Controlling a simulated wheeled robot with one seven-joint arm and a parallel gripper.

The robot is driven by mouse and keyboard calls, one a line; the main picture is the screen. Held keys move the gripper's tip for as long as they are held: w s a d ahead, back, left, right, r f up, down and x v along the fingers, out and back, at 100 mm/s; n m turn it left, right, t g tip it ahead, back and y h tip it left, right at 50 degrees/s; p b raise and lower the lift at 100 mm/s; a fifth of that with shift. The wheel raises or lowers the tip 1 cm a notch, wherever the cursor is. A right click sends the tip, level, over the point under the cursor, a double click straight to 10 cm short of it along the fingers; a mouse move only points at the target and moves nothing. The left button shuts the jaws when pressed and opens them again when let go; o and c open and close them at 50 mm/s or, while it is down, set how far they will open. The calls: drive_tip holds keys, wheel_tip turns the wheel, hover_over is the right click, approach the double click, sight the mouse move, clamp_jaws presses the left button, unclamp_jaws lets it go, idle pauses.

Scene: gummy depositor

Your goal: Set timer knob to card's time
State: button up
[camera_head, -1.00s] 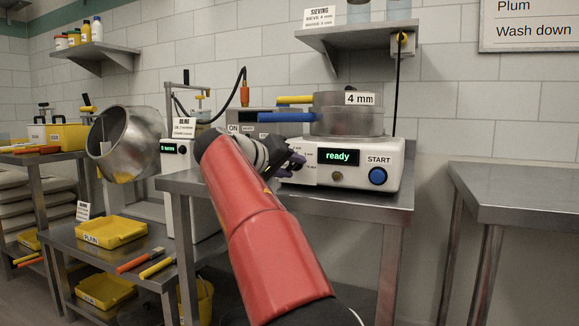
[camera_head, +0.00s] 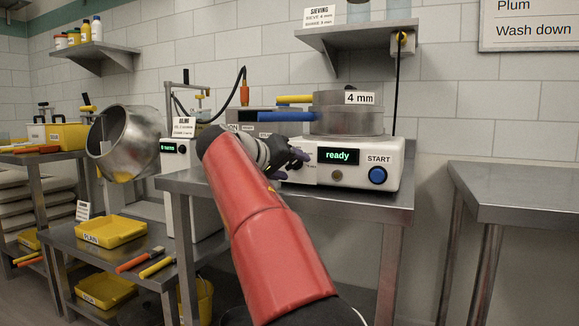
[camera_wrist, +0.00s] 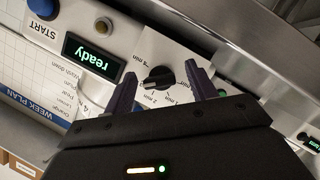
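The sieve shaker (camera_head: 395,160) is a white machine with a green "ready" display (camera_head: 337,156) and a blue START button (camera_head: 377,175). Its black timer knob (camera_wrist: 158,78) shows in the wrist view, with minute marks around it; the head view hides it behind my gripper. My gripper (camera_wrist: 160,70) is open, with one dark finger on each side of the knob in the wrist view. I cannot tell whether either finger touches it. The white sieving card (camera_head: 318,16) stands on the upper shelf; it reads 4 mm, and its time line is too small to read surely.
A metal sieve (camera_head: 347,118) labelled 4 mm sits on the shaker, with yellow and blue handles reaching left above my gripper. The shaker stands on a steel table (camera_head: 350,204). An oiling machine (camera_head: 178,165) is left of my arm. An empty steel table (camera_head: 520,190) stands right.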

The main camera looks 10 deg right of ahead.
drive_tip(key=shift+a+r, duration=0.1)
drive_tip(key=v, duration=0.7)
drive_tip(key=shift+s+a, duration=0.2)
drive_tip(key=shift+s, duration=0.05)
drive_tip(key=shift+r, duration=0.1)
drive_tip(key=s+d+f+n+g+y+p, duration=0.25)
drive_tip(key=s+d+f+y, duration=0.35)
drive_tip(key=s+d+f, duration=0.5)
drive_tip(key=s+a+f+y+p, duration=0.1)
drive_tip(key=s+a+f+y, duration=0.1)
drive_tip(key=s+f, duration=0.7)
drive_tip(key=s+a+f+g+y+p, duration=0.1)
drive_tip(key=s+a+f+y+p, duration=0.1)
drive_tip(key=s+f, duration=0.7)
drive_tip(key=s+a+y, duration=0.1)
drive_tip(key=s, duration=0.3)
drive_tip(key=shift+m, duration=0.35)
